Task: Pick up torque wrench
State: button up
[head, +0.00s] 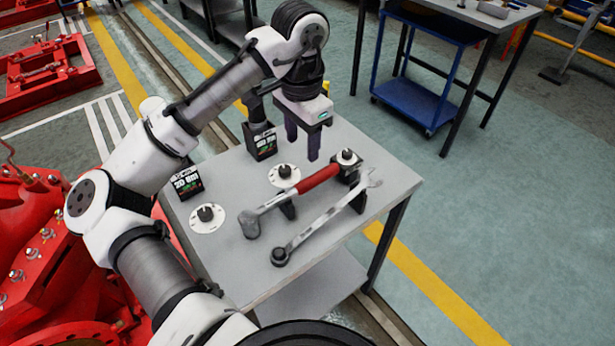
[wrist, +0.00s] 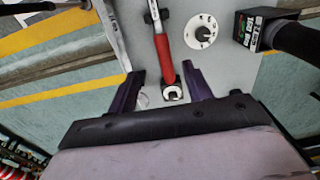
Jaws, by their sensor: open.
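The red-handled tool with a grey shaft, which looks like the torque wrench (head: 318,178), lies across black supports on the grey table. Its grey head points to the lower left in the head view. My gripper (head: 303,152) is open, pointing down above the table, behind the handle in the head view. In the wrist view the red handle (wrist: 164,58) shows between the two dark fingers of my gripper (wrist: 163,74), with a gap on each side; nothing is held. The height between fingers and handle is hard to tell.
A silver spanner (head: 325,222) lies beside it on the table (head: 245,280). White dials with black knobs (head: 207,217) and dark labelled sockets (head: 186,182) stand near. A dark socket (wrist: 250,30) is right in the wrist view. Red machinery (head: 40,235) is left; a blue cart (head: 420,100) is behind.

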send_over(303, 183)
jog(key=f, duration=0.8)
jog(key=shift+s, duration=0.3)
jog(key=shift+w+f+p, duration=0.15)
jog(key=shift+f+p, duration=0.15)
jog(key=shift+f, duration=1.15)
jog(key=shift+w+f+p, duration=0.15)
jog(key=shift+f+p, duration=0.1)
jog(key=shift+f, duration=1.15)
jog(key=shift+r, duration=0.1)
grip_shut()
